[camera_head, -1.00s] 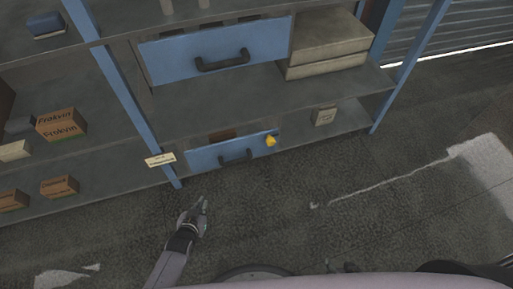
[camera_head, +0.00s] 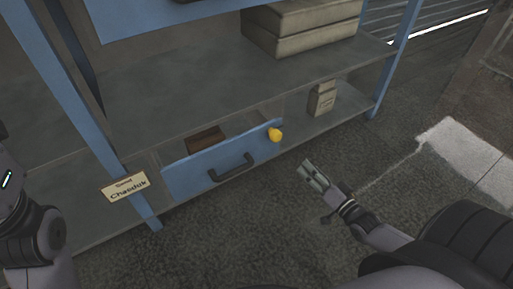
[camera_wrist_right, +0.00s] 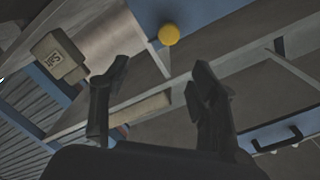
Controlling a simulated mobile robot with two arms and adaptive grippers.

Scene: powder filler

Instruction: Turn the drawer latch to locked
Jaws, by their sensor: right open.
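The lower blue drawer (camera_head: 205,172) sits low in the shelf with a dark handle (camera_head: 232,168). It stands partly open, and a brown box (camera_head: 205,139) shows inside. A yellow knob, the latch (camera_head: 275,134), is at the upper right corner of its front; it also shows in the right wrist view (camera_wrist_right: 169,34). My right gripper (camera_head: 312,174) is open and empty, to the right of and below the knob, apart from it. In the wrist view its fingers (camera_wrist_right: 157,88) are spread below the knob. My left arm is at the left edge; its gripper is out of view.
A small box (camera_head: 322,99) stands on the bottom shelf right of the drawer. A label sign (camera_head: 125,187) is by the left blue post (camera_head: 85,130). Large boxes (camera_head: 300,28) lie on the shelf above. The floor before the drawer is clear.

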